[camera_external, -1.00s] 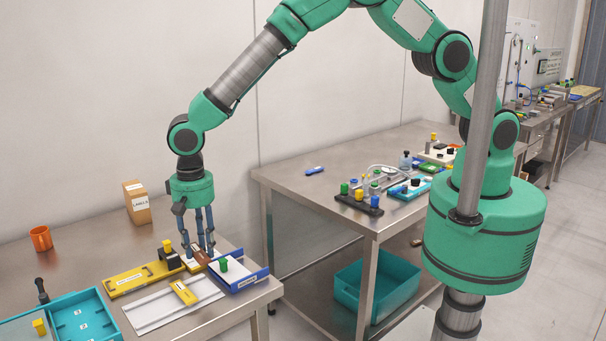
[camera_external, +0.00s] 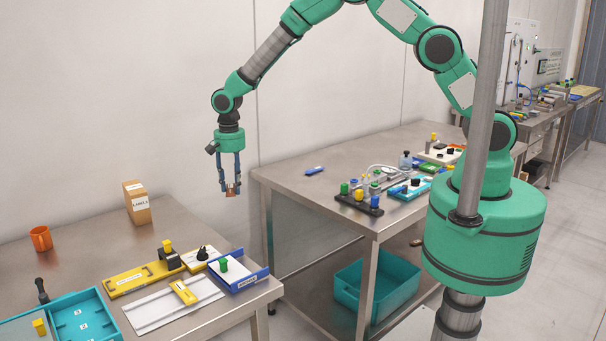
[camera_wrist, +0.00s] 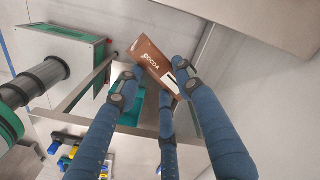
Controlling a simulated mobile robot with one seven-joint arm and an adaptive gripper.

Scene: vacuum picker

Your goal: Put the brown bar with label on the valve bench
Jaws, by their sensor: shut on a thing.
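My gripper (camera_external: 230,187) is shut on the brown bar with label (camera_wrist: 152,58). The wrist view shows the bar tilted between my blue fingers, with white "COCOA" lettering and a white patch. In the external view the bar (camera_external: 234,188) is small and hangs at the fingertips, in the air by the gap between the left table and the middle bench. The middle bench (camera_external: 292,172) is steel and carries several valve-like parts with coloured knobs; I take it for the valve bench.
The middle bench has a blue piece (camera_external: 314,171) at its back and a dark block with coloured knobs (camera_external: 358,203) near its front; bare steel lies between. The left table (camera_external: 75,258) holds yellow and white trays, a blue-edged tray (camera_external: 240,276), a labels box (camera_external: 138,205) and an orange cup (camera_external: 41,238).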

